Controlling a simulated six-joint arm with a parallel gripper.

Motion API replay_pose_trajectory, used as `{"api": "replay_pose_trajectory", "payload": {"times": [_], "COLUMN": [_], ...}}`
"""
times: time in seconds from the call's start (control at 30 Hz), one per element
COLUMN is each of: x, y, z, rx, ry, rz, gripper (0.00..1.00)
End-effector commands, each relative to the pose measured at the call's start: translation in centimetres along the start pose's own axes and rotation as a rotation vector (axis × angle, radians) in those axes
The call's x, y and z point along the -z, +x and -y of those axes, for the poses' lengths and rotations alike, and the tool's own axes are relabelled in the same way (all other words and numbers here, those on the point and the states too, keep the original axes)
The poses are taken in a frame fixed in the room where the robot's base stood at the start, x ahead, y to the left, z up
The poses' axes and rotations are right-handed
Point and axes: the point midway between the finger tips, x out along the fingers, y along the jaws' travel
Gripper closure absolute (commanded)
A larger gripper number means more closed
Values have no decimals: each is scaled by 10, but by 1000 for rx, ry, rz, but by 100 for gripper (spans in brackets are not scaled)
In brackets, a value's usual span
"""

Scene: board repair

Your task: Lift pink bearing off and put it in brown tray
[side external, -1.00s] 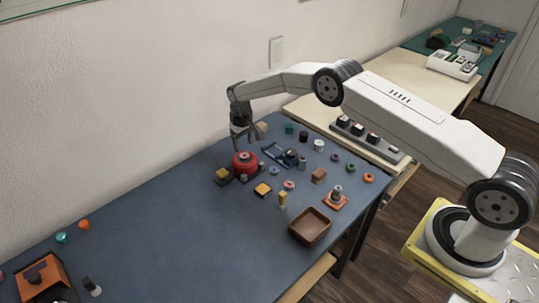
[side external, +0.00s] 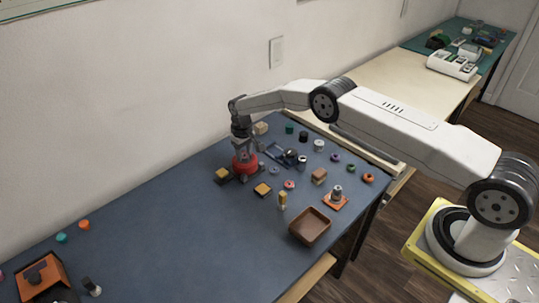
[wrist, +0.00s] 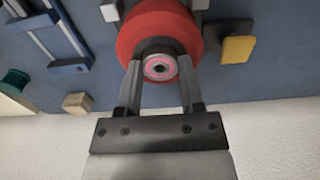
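The pink bearing (wrist: 160,67) is a small ring with a pink face and grey rim. It sits at the centre of a red round part (wrist: 133,36), which stands on the blue table and also shows in the side view (side external: 246,168). My gripper (wrist: 160,78) is down at the red part, with one finger on each side of the bearing. The fingers look apart, with a narrow gap to its rim; contact is unclear. In the side view my gripper (side external: 242,150) hides the bearing. The brown tray (side external: 294,231) is empty, near the table's front edge.
A yellow-topped block (side external: 222,174) stands close to the red part, also in the wrist view (wrist: 238,49). A blue frame (wrist: 70,66) lies on the other side. Several small rings and parts, including a yellow post (side external: 283,199), stand between red part and tray. The table's left middle is clear.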

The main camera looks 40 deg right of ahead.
Motion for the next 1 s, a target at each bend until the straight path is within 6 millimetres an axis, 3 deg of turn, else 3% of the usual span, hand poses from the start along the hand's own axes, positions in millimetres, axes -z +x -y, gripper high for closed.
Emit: {"api": "replay_pose_trajectory", "payload": {"times": [0.03,0.1,1.0], "x": [0,0,0], "y": [0,0,-20], "z": [0,0,0], "rx": [0,0,0], "ry": [0,0,0], "rz": [0,0,0], "gripper": [78,99,100]}}
